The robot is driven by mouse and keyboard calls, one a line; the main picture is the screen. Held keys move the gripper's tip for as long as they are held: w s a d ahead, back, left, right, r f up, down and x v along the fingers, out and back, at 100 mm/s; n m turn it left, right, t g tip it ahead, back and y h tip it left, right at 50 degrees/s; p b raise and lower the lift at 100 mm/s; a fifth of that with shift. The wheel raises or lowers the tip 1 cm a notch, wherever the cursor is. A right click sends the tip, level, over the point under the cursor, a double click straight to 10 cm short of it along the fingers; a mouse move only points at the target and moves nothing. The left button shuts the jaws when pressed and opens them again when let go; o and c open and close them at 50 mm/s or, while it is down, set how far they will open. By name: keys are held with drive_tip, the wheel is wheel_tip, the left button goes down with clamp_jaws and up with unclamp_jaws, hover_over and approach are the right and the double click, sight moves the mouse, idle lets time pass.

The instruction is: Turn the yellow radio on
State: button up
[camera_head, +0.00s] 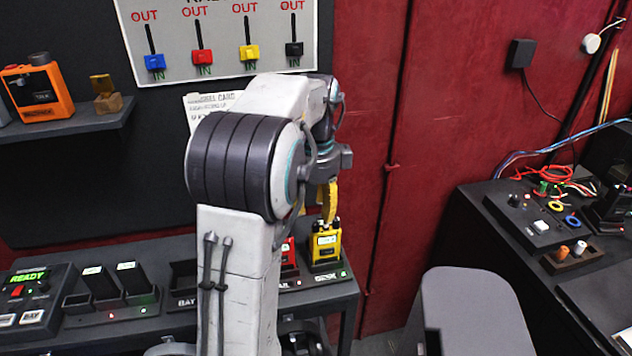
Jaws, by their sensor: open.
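The yellow radio (327,247) stands upright in a black charging dock on the bench, with a small lit pale-green display on its front. A green light shows on the dock beside it. My arm reaches over the bench from the front, and my gripper (328,214) points down just above the top of the radio. Its fingers are open, seen mostly edge-on and partly hidden by my wrist. I cannot tell whether they touch the radio's top. A red radio (289,260) next to it on the left is mostly hidden by my arm.
Other docks (110,291) and a box reading READY (38,292) stand on the bench at left. A panel with coloured sliders (222,40) hangs above. An orange radio (38,92) is on the left shelf. A dark table (470,225) with cables stands at right.

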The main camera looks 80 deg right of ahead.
sight(316, 223)
wheel_tip(316, 223, up, 7)
idle(0.4)
drive_tip(key=shift+o, duration=0.2)
drive_tip(key=shift+r, duration=0.1)
drive_tip(key=shift+c, duration=0.2)
